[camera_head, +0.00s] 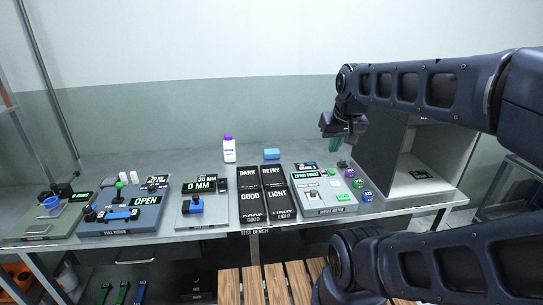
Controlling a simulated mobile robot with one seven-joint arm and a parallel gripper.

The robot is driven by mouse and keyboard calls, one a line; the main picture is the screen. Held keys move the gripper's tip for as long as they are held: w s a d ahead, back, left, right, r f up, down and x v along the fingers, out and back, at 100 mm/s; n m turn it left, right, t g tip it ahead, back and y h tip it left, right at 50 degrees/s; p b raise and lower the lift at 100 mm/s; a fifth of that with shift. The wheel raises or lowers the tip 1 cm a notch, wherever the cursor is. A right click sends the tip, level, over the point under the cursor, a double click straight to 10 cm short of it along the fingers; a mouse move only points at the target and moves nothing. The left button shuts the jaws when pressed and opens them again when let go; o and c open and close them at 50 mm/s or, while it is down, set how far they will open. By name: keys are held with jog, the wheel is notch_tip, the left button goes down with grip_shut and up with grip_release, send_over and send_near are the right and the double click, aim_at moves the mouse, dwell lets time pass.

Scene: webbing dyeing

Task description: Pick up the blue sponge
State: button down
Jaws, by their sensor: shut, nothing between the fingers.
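The blue sponge (272,154) is a small blue block. It lies on the grey test bench (190,160) near its back edge, right of a white bottle with a purple cap (229,150). My gripper (334,144) hangs from my dark arm at the right, with its fingers pointing down. It is to the right of the sponge and apart from it. The fingers look shut and hold nothing. They are small in this view, and I cannot tell their exact height above the bench.
Right of the sponge stands a grey open-fronted cabinet (421,150). In front are black bins labelled DARK, RETRY, GOOD and LIGHT (264,195), a grey instrument (325,199) and several coloured round pieces (362,183). More instruments fill the left side. The bench around the sponge is clear.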

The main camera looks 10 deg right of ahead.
dwell(0.3)
jog(key=c, duration=0.6)
grip_release()
jog(key=shift+o, duration=0.2)
jog(key=w+r+n+g+h, duration=0.1)
jog(key=w+r+n, duration=0.1)
jog(key=w, duration=0.6)
jog(key=w+r+n+g, duration=0.1)
jog(key=w+r+n, duration=0.15)
jog(key=w, duration=0.55)
jog(key=n+g+h, duration=0.3)
jog(key=n, duration=1)
send_over(272, 151)
jog(key=a, duration=0.4)
notch_tip(272, 151, down, 26)
jog(key=f, duration=0.1)
jog(key=shift+w+f+h, duration=0.2)
jog(key=shift+h, duration=0.1)
jog(key=shift+x, duration=5.2)
